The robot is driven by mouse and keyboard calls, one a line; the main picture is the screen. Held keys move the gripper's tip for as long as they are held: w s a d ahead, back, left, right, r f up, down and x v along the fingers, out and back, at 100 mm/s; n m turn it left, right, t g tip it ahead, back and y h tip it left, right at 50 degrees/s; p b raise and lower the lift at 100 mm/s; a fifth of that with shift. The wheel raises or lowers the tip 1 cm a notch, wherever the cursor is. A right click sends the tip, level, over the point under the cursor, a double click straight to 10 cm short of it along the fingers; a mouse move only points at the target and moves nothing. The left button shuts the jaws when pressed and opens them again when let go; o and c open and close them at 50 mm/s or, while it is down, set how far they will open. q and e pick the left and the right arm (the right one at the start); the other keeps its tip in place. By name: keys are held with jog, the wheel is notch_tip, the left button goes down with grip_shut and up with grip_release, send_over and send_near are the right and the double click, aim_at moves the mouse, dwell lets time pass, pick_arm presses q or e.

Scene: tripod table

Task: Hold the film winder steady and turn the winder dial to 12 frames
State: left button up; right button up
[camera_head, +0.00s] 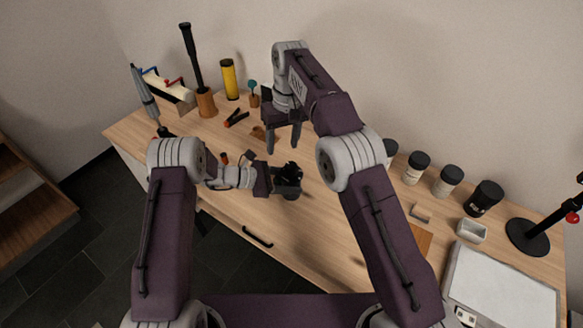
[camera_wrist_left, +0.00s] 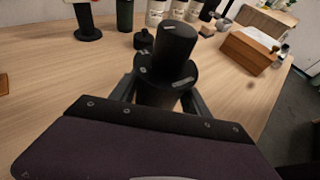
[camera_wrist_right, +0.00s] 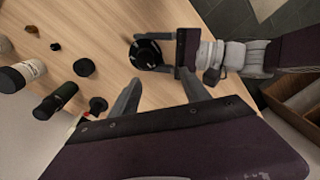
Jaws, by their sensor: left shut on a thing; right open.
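The film winder (camera_head: 291,172) is a black upright cylinder with a wide collar. My left gripper (camera_head: 284,182) is shut around it near the front middle of the table. In the left wrist view the winder (camera_wrist_left: 172,60) stands between the two fingers, with light marks on its collar. In the right wrist view the winder's round dark top (camera_wrist_right: 146,54) shows pale marks around its rim; I cannot read the dial setting. My right gripper (camera_head: 283,146) is open and empty, above and behind the winder, with its fingers apart from it.
Dark bottles with pale labels (camera_head: 447,181) stand at the right, beside a small pale tray (camera_head: 471,231) and a flat light panel (camera_head: 500,290). A yellow cylinder (camera_head: 229,79) and a tall black-handled tool (camera_head: 194,62) stand at the back left. The table around the winder is mostly bare.

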aim_at(292, 165)
jog(key=d+n+y, duration=0.1)
jog(key=n, duration=0.3)
jog(key=s+d+n+y, duration=0.1)
jog(key=n, duration=0.3)
jog(key=d+n+y, duration=0.1)
jog(key=n, duration=0.4)
jog(key=shift+s+d+r, duration=0.1)
jog(key=shift+s+d, duration=0.1)
jog(key=d+r+m, duration=0.1)
jog(key=d+r, duration=0.1)
jog(key=d, duration=0.2)
jog(key=shift+y, duration=0.3)
jog(key=x, duration=1.2)
jog(key=shift+w+a+f, duration=0.1)
jog(key=shift+w+a, duration=0.05)
jog(key=shift+w, duration=0.25)
grip_shut()
